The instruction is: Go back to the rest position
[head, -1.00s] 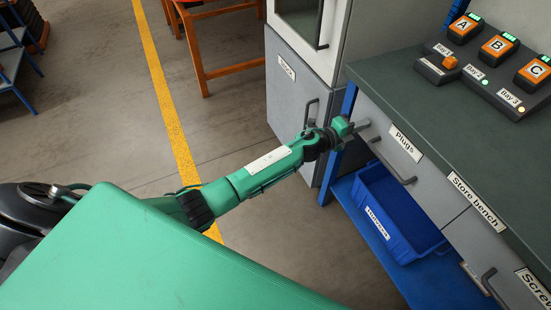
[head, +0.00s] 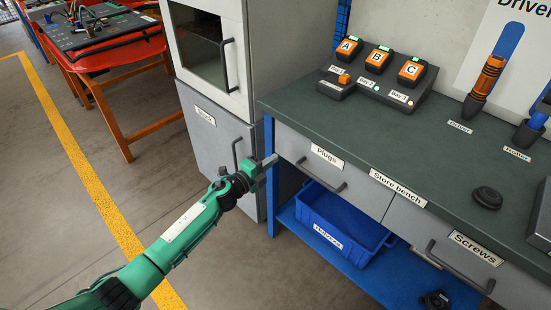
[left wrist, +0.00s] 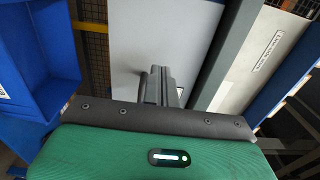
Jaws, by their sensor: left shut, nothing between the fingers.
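My left arm comes in from the bottom left of the head view, stretched out toward the store bench. My left gripper (head: 267,163) is shut and empty, in front of the left end of the bench, close to the left edge of the Plugs drawer (head: 307,153). The drawer is closed, and its handle (head: 324,188) is to the right of the gripper, apart from it. In the left wrist view the closed fingers (left wrist: 160,87) point at a pale grey panel. My right gripper is in neither view.
The store bench (head: 400,150) carries a charger with battery packs A, B and C (head: 380,60). A blue bin (head: 340,225) sits on the shelf below. A grey cabinet (head: 215,135) stands left of the bench. Open floor with a yellow line (head: 85,165) lies to the left.

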